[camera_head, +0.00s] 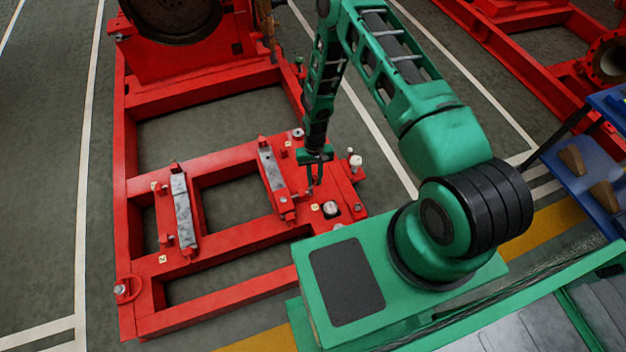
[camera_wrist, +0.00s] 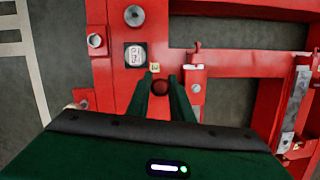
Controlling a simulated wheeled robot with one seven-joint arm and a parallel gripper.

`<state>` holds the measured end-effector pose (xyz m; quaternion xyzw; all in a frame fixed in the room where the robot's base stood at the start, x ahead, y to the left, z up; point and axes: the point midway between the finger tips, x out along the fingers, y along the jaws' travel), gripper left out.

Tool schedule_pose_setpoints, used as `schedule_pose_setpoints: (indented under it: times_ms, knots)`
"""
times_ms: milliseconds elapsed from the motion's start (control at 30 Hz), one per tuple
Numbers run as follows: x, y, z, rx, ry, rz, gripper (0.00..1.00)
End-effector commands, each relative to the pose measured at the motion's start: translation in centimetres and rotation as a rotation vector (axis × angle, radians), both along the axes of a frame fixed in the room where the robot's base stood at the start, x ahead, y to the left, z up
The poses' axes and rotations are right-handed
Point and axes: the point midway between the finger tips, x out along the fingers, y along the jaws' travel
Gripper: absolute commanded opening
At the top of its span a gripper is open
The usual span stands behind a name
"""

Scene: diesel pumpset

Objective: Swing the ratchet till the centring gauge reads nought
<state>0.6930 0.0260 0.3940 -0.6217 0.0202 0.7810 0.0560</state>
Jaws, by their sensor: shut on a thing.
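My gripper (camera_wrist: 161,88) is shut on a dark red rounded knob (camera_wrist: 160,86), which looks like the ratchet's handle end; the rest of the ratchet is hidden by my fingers. In the head view my gripper (camera_head: 312,180) reaches down to the right end of the red frame, beside a mounting pad. The centring gauge (camera_wrist: 135,55) appears to be the pale face in a dark square just ahead and left of my fingertips; it also shows in the head view (camera_head: 332,209). Its reading is too small to make out.
The red base frame (camera_head: 225,285) has open bays and two raised grey pads, the left pad (camera_head: 183,210) and the right pad (camera_head: 266,168). A bolt head (camera_wrist: 134,15) lies past the gauge. A blue stand (camera_head: 590,185) is at the right.

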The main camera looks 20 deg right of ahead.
Motion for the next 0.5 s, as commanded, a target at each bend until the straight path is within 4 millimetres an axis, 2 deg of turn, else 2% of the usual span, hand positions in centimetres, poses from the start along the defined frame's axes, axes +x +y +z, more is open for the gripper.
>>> schedule_pose_setpoints:
  times_ms: [33, 100, 367, 500]
  knots:
    - [0.30, -0.02, 0.06, 0.000, -0.007, -0.001, 0.27]
    - [0.27, -0.03, 0.07, 0.000, -0.006, -0.001, 0.39]
    - [0.16, -0.06, 0.08, 0.000, -0.004, -0.001, 0.39]
    - [0.35, -0.11, 0.79, 0.000, -0.005, -0.002, 0.39]
